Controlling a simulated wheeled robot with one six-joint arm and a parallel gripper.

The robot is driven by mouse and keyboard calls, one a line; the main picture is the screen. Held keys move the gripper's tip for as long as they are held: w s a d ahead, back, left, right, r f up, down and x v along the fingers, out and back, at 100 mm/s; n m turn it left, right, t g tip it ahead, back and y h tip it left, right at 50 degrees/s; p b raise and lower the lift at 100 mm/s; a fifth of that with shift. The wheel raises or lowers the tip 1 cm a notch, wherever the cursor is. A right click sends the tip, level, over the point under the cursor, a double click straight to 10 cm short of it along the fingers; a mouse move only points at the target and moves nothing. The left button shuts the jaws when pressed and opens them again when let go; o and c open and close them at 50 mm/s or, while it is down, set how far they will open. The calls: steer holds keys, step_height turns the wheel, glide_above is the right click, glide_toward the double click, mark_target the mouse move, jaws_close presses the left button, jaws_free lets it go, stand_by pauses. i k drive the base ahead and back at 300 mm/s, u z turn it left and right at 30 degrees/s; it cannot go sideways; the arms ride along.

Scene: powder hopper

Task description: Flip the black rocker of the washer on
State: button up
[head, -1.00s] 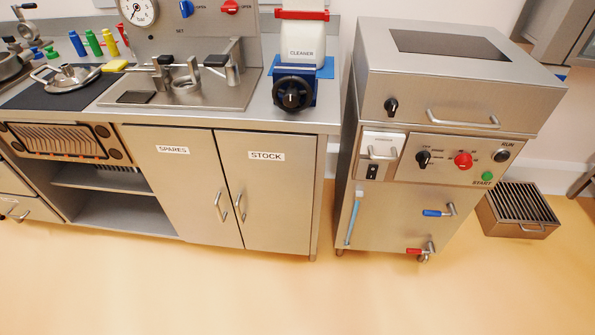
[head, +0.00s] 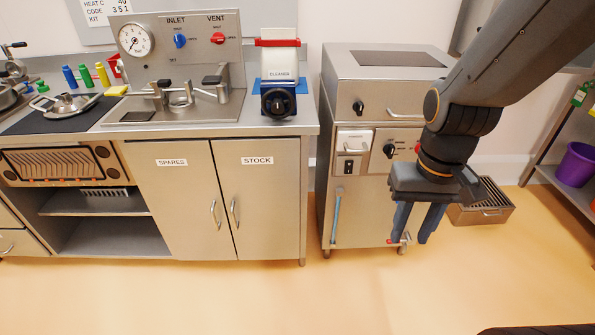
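The washer (head: 360,215) is the steel cabinet right of the counter in the head view. Its small black rocker (head: 348,167) sits on the left of the front panel, below a white drawer-like unit (head: 353,140). The rocker's position is too small to tell. My gripper (head: 413,238) hangs in front of the washer's right side, pointing down, below and right of the rocker. Its two fingers are apart with nothing seen between them. My arm hides the right of the control panel, including the start button and the blue-handled valve.
A black knob (head: 389,151) is on the panel right of the rocker. A red-handled valve (head: 394,241) is low, behind my fingers. A grated steel box (head: 485,206) stands on the floor at right. The counter with cupboards (head: 225,195) is at left; the floor in front is clear.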

mark_target(348, 164)
steer(key=z, duration=1.65)
steer(key=k, duration=1.05)
steer(key=u, duration=1.75)
steer(key=i, duration=0.5)
